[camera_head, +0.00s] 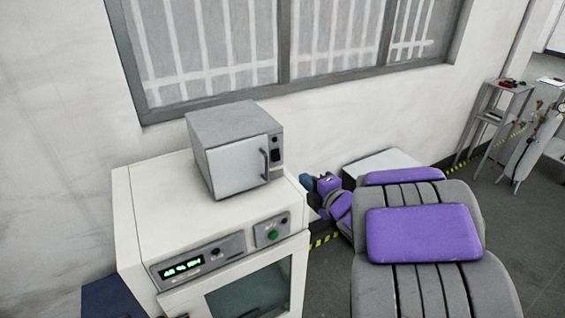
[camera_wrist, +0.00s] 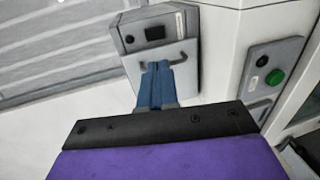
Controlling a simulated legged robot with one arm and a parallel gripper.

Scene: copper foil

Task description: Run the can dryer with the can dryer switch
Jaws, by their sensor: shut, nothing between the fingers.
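A small silver box-shaped appliance (camera_head: 236,165) with a front door and bar handle stands on a white cabinet machine (camera_head: 145,222). A dark switch (camera_head: 276,155) sits on the box's right front strip; it also shows in the wrist view (camera_wrist: 155,33). The cabinet has a round green button (camera_head: 272,235), also in the wrist view (camera_wrist: 275,77). I cannot tell which unit is the can dryer. My gripper (camera_head: 306,181), with blue fingers, is shut and empty, right of the box. In the wrist view its fingertips (camera_wrist: 161,64) overlap the box's handle; contact is unclear.
A green-lit display panel (camera_head: 182,268) and a glass door (camera_head: 250,293) are on the cabinet front. A barred window (camera_head: 215,45) is behind. A metal stand (camera_head: 495,115) is at the far right. Grey floor (camera_head: 540,235) is open on the right.

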